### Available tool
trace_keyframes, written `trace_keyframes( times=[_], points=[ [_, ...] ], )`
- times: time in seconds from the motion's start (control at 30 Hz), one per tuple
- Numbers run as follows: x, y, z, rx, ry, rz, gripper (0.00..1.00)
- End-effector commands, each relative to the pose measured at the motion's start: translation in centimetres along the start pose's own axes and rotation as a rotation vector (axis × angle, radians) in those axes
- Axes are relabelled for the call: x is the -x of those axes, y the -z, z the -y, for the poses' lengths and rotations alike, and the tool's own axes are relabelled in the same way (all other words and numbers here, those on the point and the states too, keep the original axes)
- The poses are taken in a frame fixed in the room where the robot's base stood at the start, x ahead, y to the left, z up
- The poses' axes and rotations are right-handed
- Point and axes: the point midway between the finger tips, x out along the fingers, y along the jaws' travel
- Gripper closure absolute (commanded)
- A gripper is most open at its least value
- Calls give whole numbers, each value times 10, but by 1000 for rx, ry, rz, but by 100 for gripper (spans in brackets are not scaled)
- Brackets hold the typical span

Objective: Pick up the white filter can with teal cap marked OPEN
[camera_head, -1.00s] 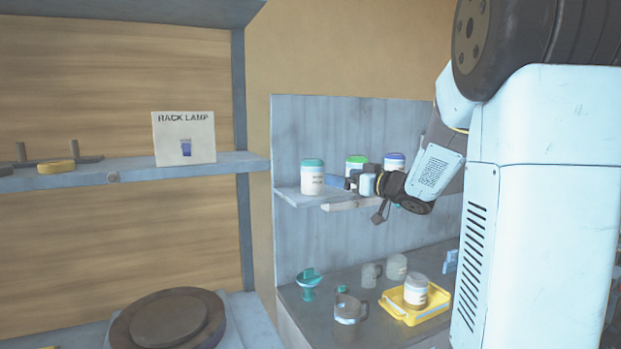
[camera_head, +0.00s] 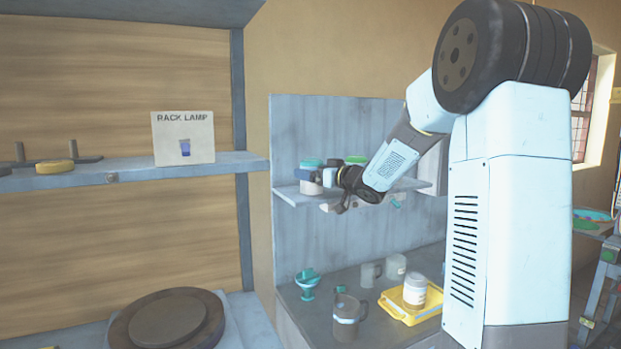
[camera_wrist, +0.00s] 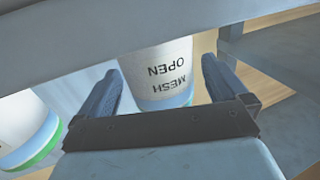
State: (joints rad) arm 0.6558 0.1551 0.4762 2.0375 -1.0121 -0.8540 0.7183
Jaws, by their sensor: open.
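The white filter can with the teal cap (camera_head: 311,188) stands upright at the left end of the wall shelf, partly hidden by my gripper (camera_head: 316,176). In the wrist view the same can (camera_wrist: 158,75) appears upside down, with MESH and OPEN readable on its label and its blue-teal cap at the lower edge. My gripper (camera_wrist: 160,68) is open, with one finger on each side of the can. A gap shows between the right finger and the can; the left finger looks very close, and I cannot tell whether it touches.
A green-capped white can (camera_wrist: 22,130) stands beside it. The shelf (camera_head: 288,196) has a panel behind it. Below, a counter holds a teal stand (camera_head: 307,285), mugs (camera_head: 346,318) and a yellow tray (camera_head: 392,305) with a jar (camera_head: 415,291). A RACK LAMP sign (camera_head: 184,138) stands left.

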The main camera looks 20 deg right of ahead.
Motion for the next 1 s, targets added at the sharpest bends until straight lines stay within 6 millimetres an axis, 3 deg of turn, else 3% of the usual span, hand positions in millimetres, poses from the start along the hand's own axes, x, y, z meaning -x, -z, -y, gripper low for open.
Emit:
trace_keyframes(
  times=[0.1, 0.33, 1.0],
  points=[
    [-12, 0, 0, 0, 1, 0, 0],
    [-13, 0, 0, 0, -1, 0, 0],
    [-13, 0, -1, 0, -1, 1, 64]
  ],
)
